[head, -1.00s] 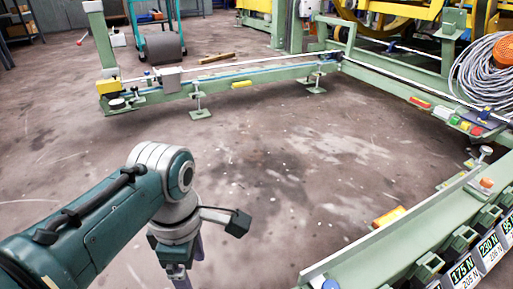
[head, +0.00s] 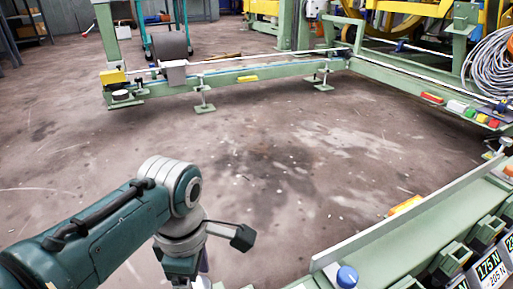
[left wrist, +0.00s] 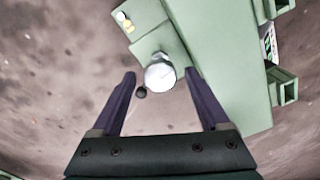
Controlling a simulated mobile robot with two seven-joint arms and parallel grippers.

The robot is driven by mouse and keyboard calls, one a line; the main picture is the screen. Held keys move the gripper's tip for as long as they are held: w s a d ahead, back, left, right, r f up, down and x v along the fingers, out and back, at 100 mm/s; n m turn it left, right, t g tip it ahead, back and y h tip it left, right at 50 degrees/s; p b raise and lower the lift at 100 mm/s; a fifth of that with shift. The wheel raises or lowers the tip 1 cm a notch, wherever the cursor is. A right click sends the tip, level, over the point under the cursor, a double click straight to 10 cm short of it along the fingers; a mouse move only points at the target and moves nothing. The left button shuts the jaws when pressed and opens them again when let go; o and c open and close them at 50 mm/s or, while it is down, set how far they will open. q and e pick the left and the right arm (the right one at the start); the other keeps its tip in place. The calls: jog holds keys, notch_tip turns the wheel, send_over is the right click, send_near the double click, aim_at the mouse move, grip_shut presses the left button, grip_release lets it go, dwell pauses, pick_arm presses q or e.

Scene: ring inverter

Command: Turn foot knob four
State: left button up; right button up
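A round silver foot knob (left wrist: 160,73) stands on a green foot plate beside a green beam in the left wrist view. My left gripper (left wrist: 160,78) is open, with its two dark fingers on either side of the knob in the picture; I cannot tell whether they are level with it. A small dark ball (left wrist: 141,92) shows near the left finger. In the head view my left arm reaches down at the lower left, and its fingertips are hidden or cut off. Another foot knob (head: 121,95) is at the far left frame corner. My right gripper is not in view.
A green frame (head: 280,72) rings the open concrete floor. A green beam (head: 420,225) with a blue knob (head: 347,276) and force labels runs along the lower right. An orange block (head: 405,204) lies by it. Coiled grey cable (head: 490,65) hangs at right.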

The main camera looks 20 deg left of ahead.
pick_arm(q)
grip_shut()
dwell(0.4)
